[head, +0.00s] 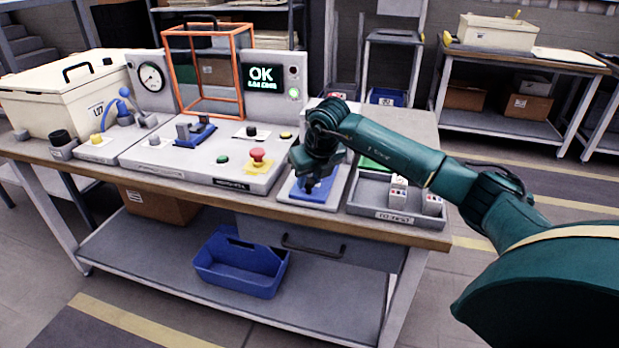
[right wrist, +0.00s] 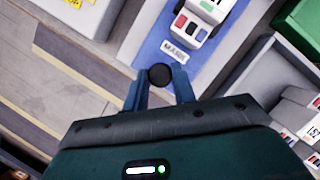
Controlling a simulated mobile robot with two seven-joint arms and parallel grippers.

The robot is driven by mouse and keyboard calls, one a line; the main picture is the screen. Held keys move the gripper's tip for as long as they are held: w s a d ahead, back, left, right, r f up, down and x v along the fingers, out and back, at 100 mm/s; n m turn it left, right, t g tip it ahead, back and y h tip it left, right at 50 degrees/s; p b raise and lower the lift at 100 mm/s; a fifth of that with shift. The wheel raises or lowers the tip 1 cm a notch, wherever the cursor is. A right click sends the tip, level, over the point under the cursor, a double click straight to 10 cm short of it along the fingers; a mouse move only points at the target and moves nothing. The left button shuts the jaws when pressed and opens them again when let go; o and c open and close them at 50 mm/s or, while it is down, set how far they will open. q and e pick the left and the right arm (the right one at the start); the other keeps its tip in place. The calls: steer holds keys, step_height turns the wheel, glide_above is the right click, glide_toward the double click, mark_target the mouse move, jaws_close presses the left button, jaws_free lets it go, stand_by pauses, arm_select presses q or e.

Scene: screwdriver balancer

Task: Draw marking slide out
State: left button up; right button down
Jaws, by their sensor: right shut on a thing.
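The marking slide (head: 325,189) is a blue plate in a light grey frame at the front of the bench, right of the control panel. In the right wrist view the blue slide (right wrist: 152,52) bears a white "MARK" label, and a white block (right wrist: 203,14) with coloured windows sits on it. My right gripper (head: 308,187) points down over the slide's near end. In the right wrist view its fingers (right wrist: 160,88) are shut on a round black knob (right wrist: 159,74) at that end. The gripper hides part of the slide in the head view. My left gripper is not in view.
A grey tray (head: 373,203) with white blocks stands right of the slide. The control panel (head: 190,165) with a red button (head: 257,157) lies left. The aisle before the bench is clear.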

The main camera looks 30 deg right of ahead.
steer(key=shift+s+a+f, duration=0.1)
steer(key=shift+s+a, duration=0.05)
steer(key=shift+a, duration=0.1)
steer(key=c, duration=1.3)
jaws_free()
steer(key=shift+c, duration=0.2)
steer(key=shift+o, duration=1)
steer(key=shift+d, duration=0.1)
steer(key=v, duration=1.3)
steer(key=shift+r, duration=0.2)
